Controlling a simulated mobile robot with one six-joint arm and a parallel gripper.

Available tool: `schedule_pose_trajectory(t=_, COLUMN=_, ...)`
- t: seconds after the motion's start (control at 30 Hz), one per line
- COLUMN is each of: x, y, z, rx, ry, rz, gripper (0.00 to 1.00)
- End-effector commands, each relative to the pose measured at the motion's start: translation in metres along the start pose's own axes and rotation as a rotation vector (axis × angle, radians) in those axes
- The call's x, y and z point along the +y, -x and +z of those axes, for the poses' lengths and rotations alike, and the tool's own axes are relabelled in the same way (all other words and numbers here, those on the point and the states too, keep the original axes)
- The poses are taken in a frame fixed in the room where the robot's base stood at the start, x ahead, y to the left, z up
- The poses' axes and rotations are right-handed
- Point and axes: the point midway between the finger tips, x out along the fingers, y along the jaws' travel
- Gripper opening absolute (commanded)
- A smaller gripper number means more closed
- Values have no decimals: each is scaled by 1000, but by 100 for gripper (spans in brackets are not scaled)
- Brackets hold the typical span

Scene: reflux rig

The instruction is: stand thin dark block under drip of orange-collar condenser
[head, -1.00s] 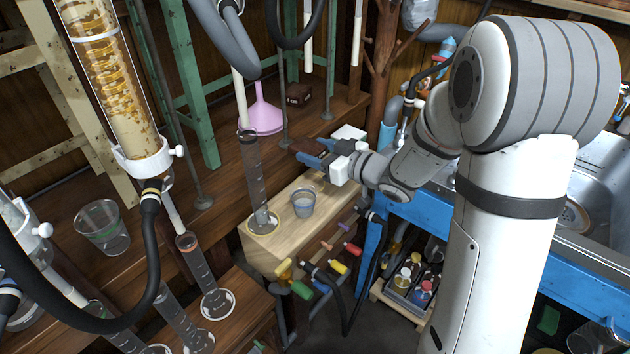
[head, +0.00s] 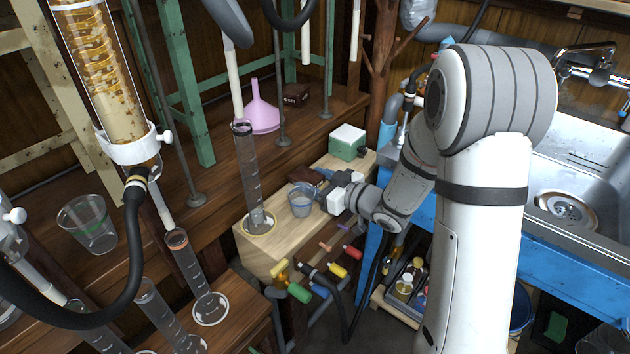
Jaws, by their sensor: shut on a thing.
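My gripper (head: 326,179) is shut on a dark brown block (head: 303,174). It holds the block low over the pale wooden stand, behind the small clear beaker (head: 300,201); the beaker hides part of the block's lower side. I cannot tell whether the block touches the stand. A condenser with an amber coil (head: 101,75) stands at the upper left, with a white clamp (head: 134,148) at its lower end. I cannot make out an orange collar on it. A hose with a yellowish band hangs below.
A tall measuring cylinder (head: 247,170) stands on the pale wooden stand (head: 270,250), left of the beaker. A green and white block (head: 347,142) sits behind my gripper. A pink funnel (head: 260,112) is on the shelf. More cylinders and a cup (head: 92,228) stand at left.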

Motion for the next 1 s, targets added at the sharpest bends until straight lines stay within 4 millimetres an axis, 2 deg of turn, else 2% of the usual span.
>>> schedule_pose_trajectory(t=0.13, x=0, y=0, z=1, rx=0, ry=0, rz=1, gripper=63)
schedule_pose_trajectory(t=0.47, x=1, y=2, z=-5, rx=0, ry=0, rz=2, gripper=63)
schedule_pose_trajectory(t=0.57, x=2, y=18, z=-4, rx=-2, ry=-1, rz=5, gripper=63)
schedule_pose_trajectory(t=0.9, x=2, y=91, z=-5, rx=-1, ry=-3, rz=7, gripper=63)
schedule_pose_trajectory(t=1.0, x=2, y=105, z=-4, rx=-1, ry=-2, rz=6, gripper=63)
